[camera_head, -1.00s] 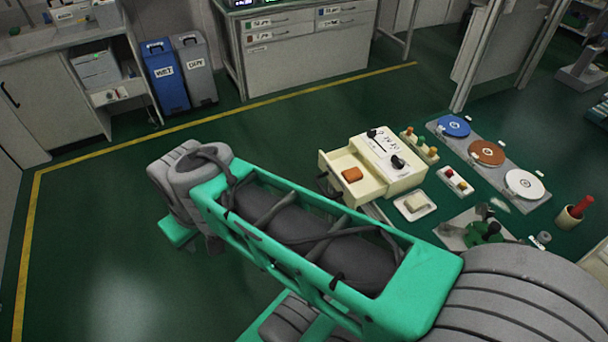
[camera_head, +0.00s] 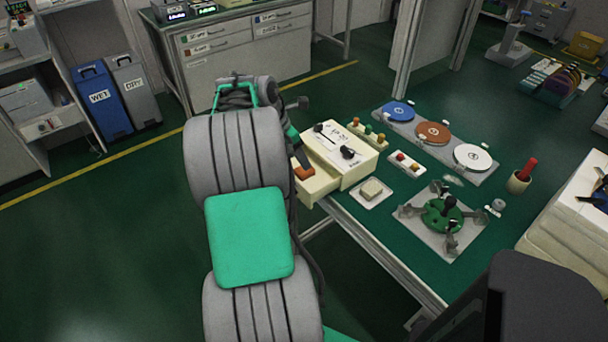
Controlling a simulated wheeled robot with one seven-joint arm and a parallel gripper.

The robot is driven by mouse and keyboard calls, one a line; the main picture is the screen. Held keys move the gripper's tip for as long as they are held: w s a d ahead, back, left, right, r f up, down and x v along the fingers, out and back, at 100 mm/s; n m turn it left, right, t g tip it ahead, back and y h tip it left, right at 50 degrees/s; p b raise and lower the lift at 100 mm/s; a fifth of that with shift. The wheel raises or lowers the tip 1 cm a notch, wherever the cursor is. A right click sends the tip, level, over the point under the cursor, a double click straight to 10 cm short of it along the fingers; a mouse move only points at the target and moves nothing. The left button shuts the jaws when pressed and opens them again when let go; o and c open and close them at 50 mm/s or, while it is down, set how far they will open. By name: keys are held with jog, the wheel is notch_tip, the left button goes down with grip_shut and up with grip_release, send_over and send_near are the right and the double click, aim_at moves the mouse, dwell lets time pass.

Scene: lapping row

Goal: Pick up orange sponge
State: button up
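The orange sponge (camera_head: 304,173) lies in the open cream drawer (camera_head: 318,187) at the left side of a cream box unit (camera_head: 340,150) on the green table. My arm's grey and green links stand just left of the drawer and cover part of it and of the sponge's left side. My gripper is hidden behind these links, so its fingers and its distance from the sponge cannot be seen.
Right of the drawer are a white dish (camera_head: 372,193) with a pale block, a small button box (camera_head: 406,163) and a plate with a green fixture (camera_head: 443,214). Behind lies a strip with three discs (camera_head: 433,133). Blue (camera_head: 101,100) and grey bins stand far left.

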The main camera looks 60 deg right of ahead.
aim_at(302, 170)
jog(key=x, duration=0.7)
jog(key=shift+w+a+f, duration=0.2)
jog(key=shift+a+f, duration=0.05)
jog(key=c, duration=1.4)
jog(key=shift+r, duration=0.15)
jog(key=shift+r, duration=0.25)
notch_tip(302, 170, up, 3)
jog(key=shift+f, duration=0.15)
jog(key=s+a+r, duration=0.2)
jog(key=a+r, duration=0.1)
jog(key=a, duration=0.1)
jog(key=s+a+r, duration=0.1)
jog(key=a+r, duration=0.2)
jog(key=a, duration=0.1)
jog(key=s+a+r, duration=0.2)
jog(key=a+r, duration=0.1)
jog(key=a, duration=0.2)
jog(key=shift+s+r, duration=0.3)
